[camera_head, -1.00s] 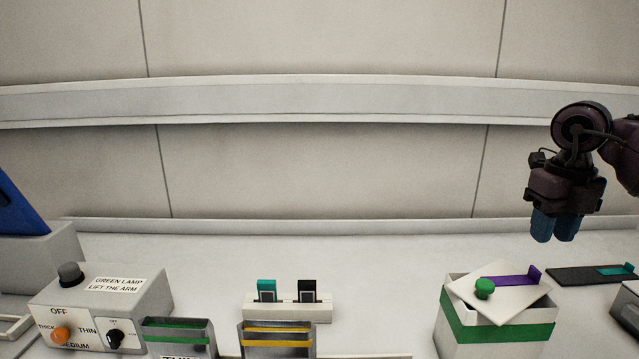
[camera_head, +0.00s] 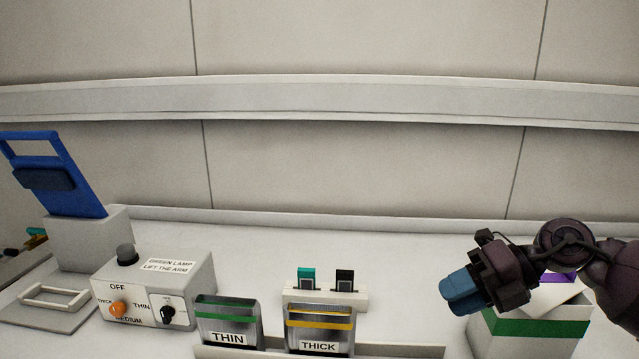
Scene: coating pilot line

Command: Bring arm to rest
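My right gripper (camera_head: 462,292) hangs at the right, tilted, with its blue fingers pointing down-left. The fingers lie close together with nothing seen between them. It is in front of and above the white box with a green band (camera_head: 540,328), hiding part of it. My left gripper is not in view. A blue arm-like frame (camera_head: 88,185) stands raised and leaning on a grey block (camera_head: 95,245) at the far left. The control box (camera_head: 165,290) has a dark unlit-looking lamp (camera_head: 126,254), an orange knob, a black knob and a label "GREEN LAMP LIFT THE ARM".
A THIN holder (camera_head: 228,338) with a green stripe and a THICK holder (camera_head: 319,340) with a yellow stripe stand at front centre. Behind them a white rack (camera_head: 326,297) holds a teal and a black piece. A handled plate (camera_head: 50,305) lies left. The bench centre-right is clear.

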